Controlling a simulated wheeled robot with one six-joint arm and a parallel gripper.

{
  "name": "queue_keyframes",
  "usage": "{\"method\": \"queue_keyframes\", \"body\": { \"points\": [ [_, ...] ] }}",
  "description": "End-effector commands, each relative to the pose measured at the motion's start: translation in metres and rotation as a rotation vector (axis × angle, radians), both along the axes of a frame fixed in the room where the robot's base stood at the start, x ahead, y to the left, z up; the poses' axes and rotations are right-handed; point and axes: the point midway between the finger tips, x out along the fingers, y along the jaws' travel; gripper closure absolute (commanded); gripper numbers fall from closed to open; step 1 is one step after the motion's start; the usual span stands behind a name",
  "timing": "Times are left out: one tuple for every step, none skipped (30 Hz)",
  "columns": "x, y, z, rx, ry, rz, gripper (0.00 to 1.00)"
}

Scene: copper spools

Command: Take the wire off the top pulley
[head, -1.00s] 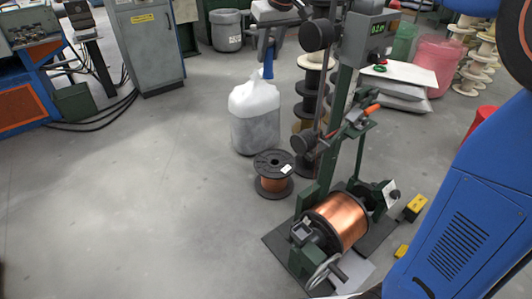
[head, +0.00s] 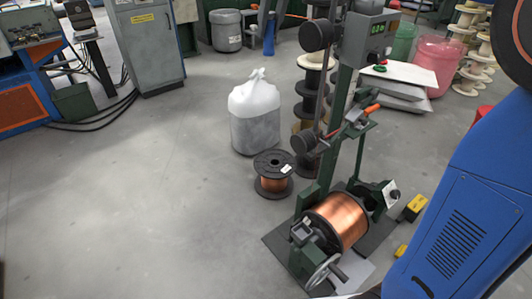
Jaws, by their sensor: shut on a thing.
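The top pulley (head: 316,35) is a dark disc at the upper left of a green winding stand (head: 341,95). A second dark pulley (head: 303,145) sits lower on the same stand. My gripper is not in view.
A smaller copper spool (head: 273,172) stands on the floor left of the stand, in front of a white bag-covered bin (head: 254,115). Stacked spools (head: 312,85) stand close behind the stand. Yellow blocks (head: 415,207) lie at right. The floor at left is clear.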

Motion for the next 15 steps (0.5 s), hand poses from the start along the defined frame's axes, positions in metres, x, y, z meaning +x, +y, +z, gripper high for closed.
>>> {"method": "queue_keyframes", "body": {
  "points": [
    [0.0,0.0,0.004,0.0,-0.001,0.0,1.0],
    [0.0,0.0,0.006,0.0,0.0,0.0,1.0],
    [0.0,0.0,0.009,0.0,0.0,0.0,1.0],
    [0.0,0.0,0.011,0.0,-0.001,0.0,1.0],
    [0.0,0.0,0.013,0.0,-0.001,0.0,1.0],
    [0.0,0.0,0.016,0.0,-0.001,0.0,1.0],
    [0.0,0.0,0.017,0.0,-0.001,0.0,1.0],
    [0.0,0.0,0.018,0.0,0.0,0.0,1.0],
    [-0.001,0.0,0.019,0.0,0.001,0.0,1.0],
    [-0.001,0.0,0.02,0.0,0.001,0.0,1.0],
    [-0.001,0.0,0.021,0.0,0.001,0.0,1.0],
    [-0.001,0.0,0.021,0.0,0.001,0.0,1.0],
    [-0.001,0.0,0.021,0.0,0.001,0.0,1.0],
    [-0.001,0.0,0.021,0.0,0.001,0.0,1.0],
    [-0.001,0.0,0.021,0.0,0.001,0.0,1.0]
  ]
}}
